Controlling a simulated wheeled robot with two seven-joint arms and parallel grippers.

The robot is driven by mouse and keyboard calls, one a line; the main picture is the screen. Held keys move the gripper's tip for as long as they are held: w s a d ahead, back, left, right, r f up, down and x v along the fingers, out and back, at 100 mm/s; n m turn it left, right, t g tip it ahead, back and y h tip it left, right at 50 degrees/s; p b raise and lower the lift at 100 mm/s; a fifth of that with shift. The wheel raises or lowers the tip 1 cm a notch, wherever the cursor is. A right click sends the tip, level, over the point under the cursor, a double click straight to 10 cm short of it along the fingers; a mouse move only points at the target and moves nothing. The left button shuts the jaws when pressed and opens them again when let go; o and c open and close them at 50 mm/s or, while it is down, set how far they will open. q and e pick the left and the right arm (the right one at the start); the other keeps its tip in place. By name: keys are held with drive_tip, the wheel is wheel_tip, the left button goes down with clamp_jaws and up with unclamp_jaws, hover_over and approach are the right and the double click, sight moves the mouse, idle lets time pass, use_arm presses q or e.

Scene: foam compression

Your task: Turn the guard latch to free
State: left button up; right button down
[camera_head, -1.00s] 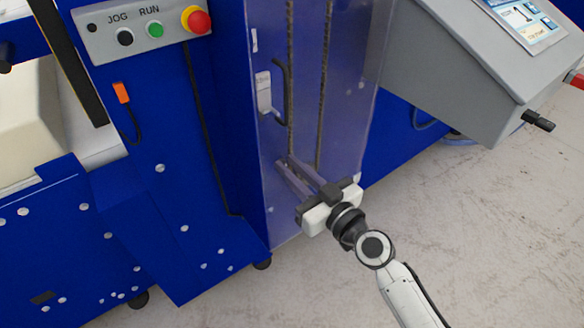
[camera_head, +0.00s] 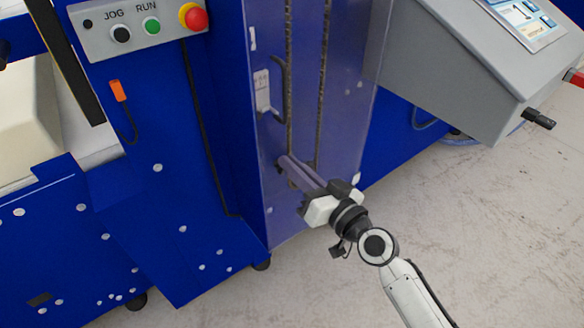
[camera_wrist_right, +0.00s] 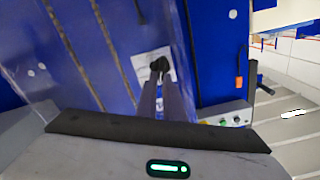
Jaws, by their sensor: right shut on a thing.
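My right gripper (camera_head: 283,163) reaches in from the lower right to the clear guard panel (camera_head: 345,110) on the blue machine. Its long fingers are close together, shut at the guard latch, which their tips mostly hide. In the right wrist view the fingertips (camera_wrist_right: 160,68) meet in front of a white plate (camera_wrist_right: 143,62). The latch's exact angle cannot be made out. My left gripper is not in view.
A black handle (camera_head: 284,90) and a small white label plate (camera_head: 262,90) are above the fingertips. A JOG/RUN button panel (camera_head: 137,24) with a red stop button (camera_head: 196,18) is upper left. A grey console (camera_head: 455,75) stands upper right. The floor (camera_head: 500,220) is clear.

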drive_tip(key=shift+w+d+f+m+b, duration=0.15)
drive_tip(key=shift+f+m, duration=0.15)
drive_tip(key=shift+m, duration=1.85)
drive_tip(key=shift+w+d+f+m+b, duration=0.1)
drive_tip(key=shift+f+m+b, duration=0.15)
drive_tip(key=shift+m, duration=1.95)
drive_tip(key=shift+w+d+f+m+b, duration=0.15)
drive_tip(key=shift+f+m, duration=0.15)
drive_tip(key=shift+m, duration=1.85)
drive_tip(key=shift+s, duration=0.1)
drive_tip(key=c, duration=1.9)
unclamp_jaws()
